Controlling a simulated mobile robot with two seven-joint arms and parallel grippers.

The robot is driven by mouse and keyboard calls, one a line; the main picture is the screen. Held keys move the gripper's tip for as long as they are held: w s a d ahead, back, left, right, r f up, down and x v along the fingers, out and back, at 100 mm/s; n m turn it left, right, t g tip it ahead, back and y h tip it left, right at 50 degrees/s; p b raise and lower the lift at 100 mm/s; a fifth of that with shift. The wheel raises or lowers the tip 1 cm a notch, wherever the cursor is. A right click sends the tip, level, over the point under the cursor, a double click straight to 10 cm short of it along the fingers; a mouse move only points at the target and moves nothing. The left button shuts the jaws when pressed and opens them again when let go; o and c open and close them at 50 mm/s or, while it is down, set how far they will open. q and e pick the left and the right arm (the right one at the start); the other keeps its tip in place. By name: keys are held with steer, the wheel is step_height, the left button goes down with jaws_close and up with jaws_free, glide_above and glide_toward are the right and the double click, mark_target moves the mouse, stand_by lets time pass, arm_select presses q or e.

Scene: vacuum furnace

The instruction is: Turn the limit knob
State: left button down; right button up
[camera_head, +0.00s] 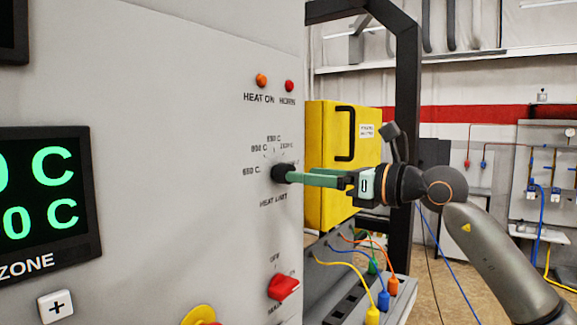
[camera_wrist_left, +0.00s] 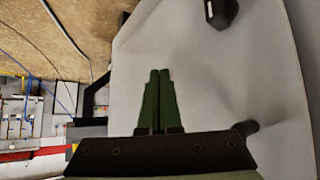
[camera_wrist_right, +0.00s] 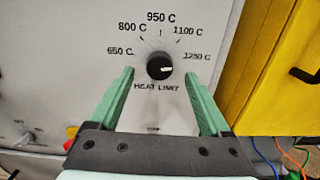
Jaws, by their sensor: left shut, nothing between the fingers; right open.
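The heat limit knob (camera_head: 281,173) is a small round black knob on the grey furnace panel. In the right wrist view the knob (camera_wrist_right: 159,66) has a white mark pointing right, towards the 1250 C side of its printed scale. My right gripper (camera_head: 290,176) has green fingers and reaches in from the right at the knob. In the right wrist view the gripper (camera_wrist_right: 159,74) is open, with one finger on each side of the knob and visible gaps between. My left gripper (camera_wrist_left: 159,71) is shut and empty in the left wrist view, outside the head view.
A red switch (camera_head: 283,287) sits below the knob, and orange (camera_head: 261,80) and red (camera_head: 289,86) lamps sit above it. A green-digit display (camera_head: 45,200) is at left. A yellow cabinet (camera_head: 328,200) stands behind the panel edge. Coloured cables (camera_head: 372,315) hang below my right arm.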

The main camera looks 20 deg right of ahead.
mark_target(284, 173)
steer(key=p+x, duration=0.1)
steer(key=x, duration=0.4)
steer(key=shift+w+a, duration=0.1)
jaws_close()
stand_by(0.6)
